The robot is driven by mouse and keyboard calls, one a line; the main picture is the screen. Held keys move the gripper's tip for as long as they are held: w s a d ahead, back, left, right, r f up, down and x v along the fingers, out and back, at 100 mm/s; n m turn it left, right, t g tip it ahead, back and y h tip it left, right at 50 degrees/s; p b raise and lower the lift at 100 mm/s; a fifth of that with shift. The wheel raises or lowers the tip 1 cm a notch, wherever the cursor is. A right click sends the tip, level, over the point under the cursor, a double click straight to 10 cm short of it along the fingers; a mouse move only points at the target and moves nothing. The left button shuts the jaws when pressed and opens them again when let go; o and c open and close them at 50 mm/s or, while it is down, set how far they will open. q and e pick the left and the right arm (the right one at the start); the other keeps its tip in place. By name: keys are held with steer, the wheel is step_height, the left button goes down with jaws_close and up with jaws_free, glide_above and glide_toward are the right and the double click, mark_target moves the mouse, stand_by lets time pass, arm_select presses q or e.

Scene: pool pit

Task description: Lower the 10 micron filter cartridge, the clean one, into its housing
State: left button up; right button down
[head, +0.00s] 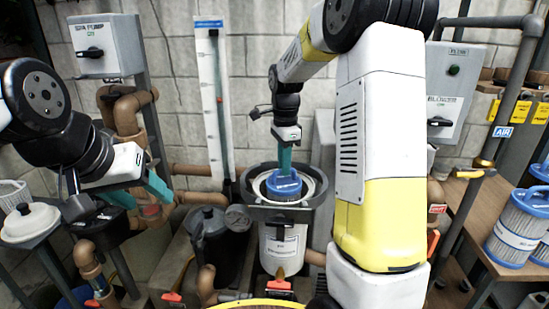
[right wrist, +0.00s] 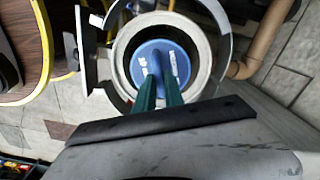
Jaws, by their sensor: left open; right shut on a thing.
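The filter cartridge shows as a round blue end cap (head: 284,186) with a raised grip, inside the mouth of the white housing (head: 280,246). The cap also shows in the right wrist view (right wrist: 148,66), ringed by the pale housing rim (right wrist: 203,52). The cartridge's body below the cap is hidden, and I cannot read its micron rating. My right gripper (head: 284,168) points down from above, its green fingers shut on the cap's grip. My left gripper (head: 142,196) is open and empty at the left, well apart from the housing.
Blue-ended pleated cartridges (head: 518,228) stand on the wooden bench (head: 475,190) at right. A white lidded pot (head: 30,222) stands at left. A black canister (head: 210,245) and brown pipes (head: 195,170) crowd the housing's left. A grey control box (head: 455,90) is behind my right arm.

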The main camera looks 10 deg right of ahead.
mark_target(284, 181)
steer(key=shift+f, duration=3.25)
steer(key=c, duration=1.3)
jaws_free()
steer(key=shift+c, duration=0.2)
steer(key=shift+r, duration=6)
